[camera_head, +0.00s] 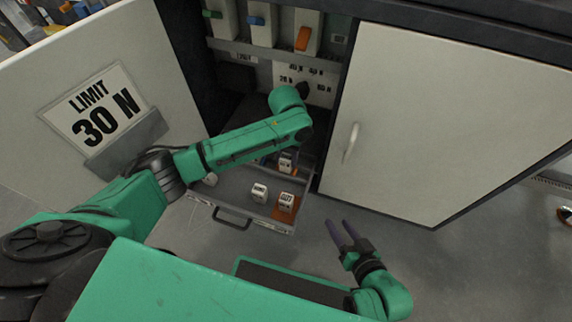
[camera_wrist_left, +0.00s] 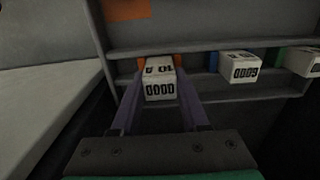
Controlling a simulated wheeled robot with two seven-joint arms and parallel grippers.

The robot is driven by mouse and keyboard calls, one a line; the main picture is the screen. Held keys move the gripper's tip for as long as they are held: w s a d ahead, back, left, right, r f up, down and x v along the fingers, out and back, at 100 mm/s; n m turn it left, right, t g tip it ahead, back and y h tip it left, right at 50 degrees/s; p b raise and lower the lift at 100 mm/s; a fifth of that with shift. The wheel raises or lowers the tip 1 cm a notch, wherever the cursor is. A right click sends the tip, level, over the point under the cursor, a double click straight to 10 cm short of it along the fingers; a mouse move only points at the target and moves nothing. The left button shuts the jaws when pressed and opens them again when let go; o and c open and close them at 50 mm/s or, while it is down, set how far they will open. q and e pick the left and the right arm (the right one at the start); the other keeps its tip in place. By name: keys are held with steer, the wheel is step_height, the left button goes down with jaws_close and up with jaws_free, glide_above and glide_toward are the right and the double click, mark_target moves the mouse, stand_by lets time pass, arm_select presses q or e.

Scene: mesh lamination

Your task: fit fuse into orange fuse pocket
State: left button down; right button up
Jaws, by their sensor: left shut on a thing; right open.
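My left gripper (camera_wrist_left: 160,98) is shut on a white fuse (camera_wrist_left: 160,88) with black print, between its two purple fingers. Orange edges of the orange fuse pocket (camera_wrist_left: 142,61) show on both sides of the fuse's far end. I cannot tell whether the fuse is inside the pocket or just in front of it. My right gripper (camera_head: 343,234) is open and empty, low in front of the right cabinet door.
Two more white fuses stand to the right, one (camera_wrist_left: 240,66) by a blue pocket (camera_wrist_left: 213,61). An open drawer (camera_head: 232,188) holds several white blocks. Green, blue and orange levers (camera_head: 304,38) sit above. The left door (camera_head: 60,75) stands open; the right door (camera_head: 430,110) flanks the opening.

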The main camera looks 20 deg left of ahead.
arm_select(q)
step_height(320, 180, down, 2)
steer(key=shift+f, duration=0.1)
arm_select(e)
steer(key=shift+a+f+t, duration=0.25)
steer(key=shift+f+t, duration=0.05)
steer(key=shift+f, duration=0.1)
arm_select(q)
steer(key=shift+c, duration=2)
jaws_free()
